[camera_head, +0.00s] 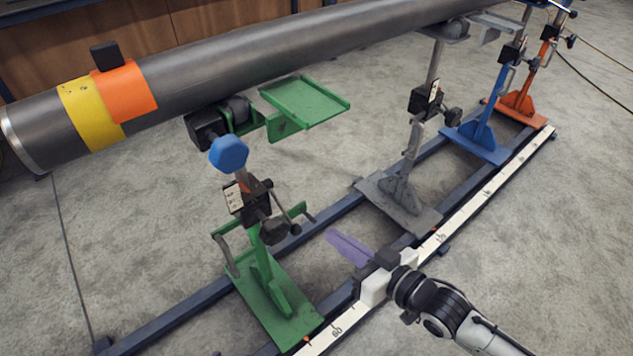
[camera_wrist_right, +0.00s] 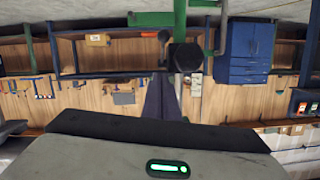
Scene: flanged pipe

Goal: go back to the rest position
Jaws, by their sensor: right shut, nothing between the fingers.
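My right gripper (camera_head: 332,236) reaches in from the lower right of the head view, with its purple fingers together and empty. It is over the rail frame, between the green stand (camera_head: 266,290) and the grey stand (camera_head: 403,190), apart from both as far as I can tell. In the right wrist view the purple fingers (camera_wrist_right: 163,98) also show closed, with nothing between them. My left gripper is not in view. The grey pipe (camera_head: 300,48) lies across the stands above, with a yellow band (camera_head: 90,112) and an orange band (camera_head: 126,92) near its left end.
A blue stand (camera_head: 478,138) and an orange stand (camera_head: 518,103) stand farther back on the rails. A white scale strip (camera_head: 470,206) runs along the near rail. A green tray (camera_head: 305,100) sticks out beside the pipe.

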